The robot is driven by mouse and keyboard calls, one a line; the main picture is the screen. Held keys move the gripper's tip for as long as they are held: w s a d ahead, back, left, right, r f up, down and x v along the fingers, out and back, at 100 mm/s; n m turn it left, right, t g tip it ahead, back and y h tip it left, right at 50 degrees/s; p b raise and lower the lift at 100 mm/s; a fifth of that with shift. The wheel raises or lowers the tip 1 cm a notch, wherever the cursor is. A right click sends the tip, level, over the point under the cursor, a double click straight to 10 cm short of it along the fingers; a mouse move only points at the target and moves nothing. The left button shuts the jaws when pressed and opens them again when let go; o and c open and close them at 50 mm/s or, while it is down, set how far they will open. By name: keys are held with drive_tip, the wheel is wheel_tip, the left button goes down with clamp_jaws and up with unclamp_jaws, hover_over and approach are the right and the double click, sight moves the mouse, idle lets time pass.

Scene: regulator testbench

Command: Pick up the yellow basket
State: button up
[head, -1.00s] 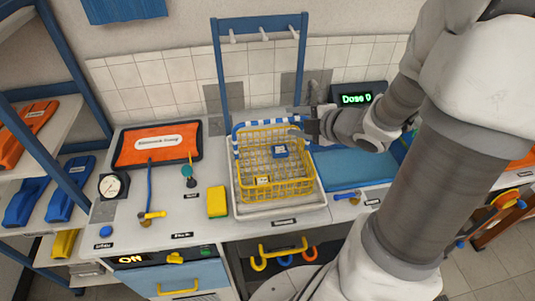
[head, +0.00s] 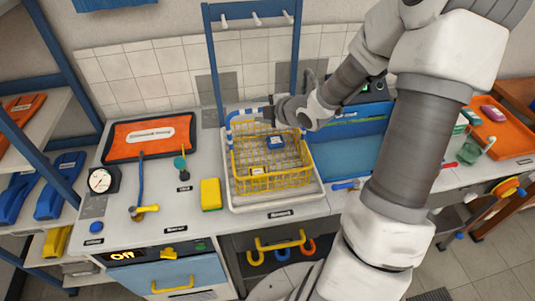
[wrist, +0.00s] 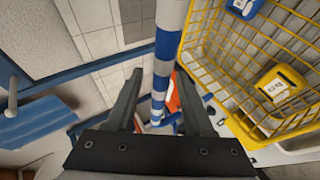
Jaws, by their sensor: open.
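The yellow wire basket (head: 272,183) stands on a white tray (head: 240,208) in the middle of the bench. Its blue-and-white striped handle (wrist: 168,50) shows at the basket's back left in the head view. A blue block (head: 276,142) and a yellow block (head: 259,170) lie inside the basket. My gripper (head: 270,114) is at the handle, above the basket's back edge. In the wrist view, my gripper (wrist: 160,92) is open, with the striped handle running between its two fingers. Whether a finger touches the handle I cannot tell.
A blue rack frame with pegs (head: 256,18) rises behind the basket. A yellow sponge (head: 210,194) lies to its left, a blue surface (head: 352,145) to its right. An orange mat (head: 150,136) and a gauge (head: 102,180) are farther left.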

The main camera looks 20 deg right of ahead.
drive_tip(key=shift+w+a+f, duration=0.15)
drive_tip(key=shift+w+f, duration=0.15)
drive_tip(key=shift+w, duration=0.15)
clamp_jaws()
idle(1.1)
drive_tip(key=shift+r, duration=0.15)
